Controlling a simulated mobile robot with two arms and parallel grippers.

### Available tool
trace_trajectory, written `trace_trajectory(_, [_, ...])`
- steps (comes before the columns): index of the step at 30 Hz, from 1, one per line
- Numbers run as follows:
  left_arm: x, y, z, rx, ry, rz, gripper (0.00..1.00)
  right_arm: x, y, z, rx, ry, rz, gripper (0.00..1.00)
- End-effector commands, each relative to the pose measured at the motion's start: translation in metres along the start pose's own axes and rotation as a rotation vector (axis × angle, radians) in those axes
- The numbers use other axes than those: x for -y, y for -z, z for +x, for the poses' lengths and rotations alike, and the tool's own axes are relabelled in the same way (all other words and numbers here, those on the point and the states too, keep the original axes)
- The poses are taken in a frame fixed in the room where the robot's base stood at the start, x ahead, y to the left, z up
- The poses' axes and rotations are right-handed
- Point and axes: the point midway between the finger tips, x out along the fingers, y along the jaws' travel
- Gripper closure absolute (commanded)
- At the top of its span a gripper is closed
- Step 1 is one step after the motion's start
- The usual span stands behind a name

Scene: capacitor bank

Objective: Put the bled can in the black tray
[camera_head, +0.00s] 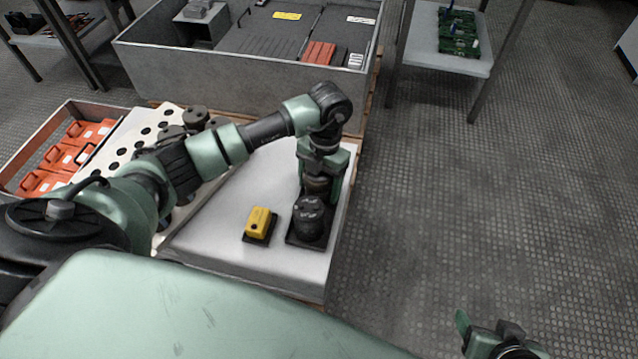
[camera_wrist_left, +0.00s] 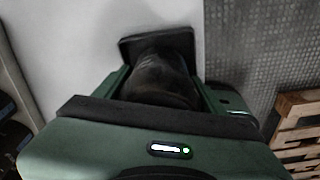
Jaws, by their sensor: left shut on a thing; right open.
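A dark cylindrical can (camera_head: 309,220) is upright over the small black tray (camera_head: 292,239) at the right front of the pale table. The tray's rim shows around the can's lower end; I cannot tell whether the can's bottom touches it. My left gripper (camera_head: 318,188) reaches down from behind and is shut on the can. In the left wrist view the can (camera_wrist_left: 160,78) sits between the green fingers, with the black tray (camera_wrist_left: 184,38) beyond it. My right gripper (camera_head: 492,338) is open and empty at the bottom right, partly cut off by the frame edge.
A yellow device (camera_head: 259,222) on a dark base is left of the tray. A white perforated rack (camera_head: 128,142) with dark cans stands left of it, beside a bin of orange parts (camera_head: 72,150). A large grey box (camera_head: 230,75) is behind. Floor at right is clear.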

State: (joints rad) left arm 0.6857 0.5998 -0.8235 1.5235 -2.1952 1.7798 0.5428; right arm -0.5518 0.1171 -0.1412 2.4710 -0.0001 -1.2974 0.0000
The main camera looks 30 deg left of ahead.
Motion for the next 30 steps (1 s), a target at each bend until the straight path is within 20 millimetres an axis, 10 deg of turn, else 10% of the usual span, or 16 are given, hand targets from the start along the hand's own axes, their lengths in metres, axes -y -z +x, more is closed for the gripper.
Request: trace_trajectory(30, [0.0001,-0.0011,0.0022,0.002,0.001,0.0,1.0,-0.0007,0.0002,0.0002,-0.006,-0.001,0.0,0.37])
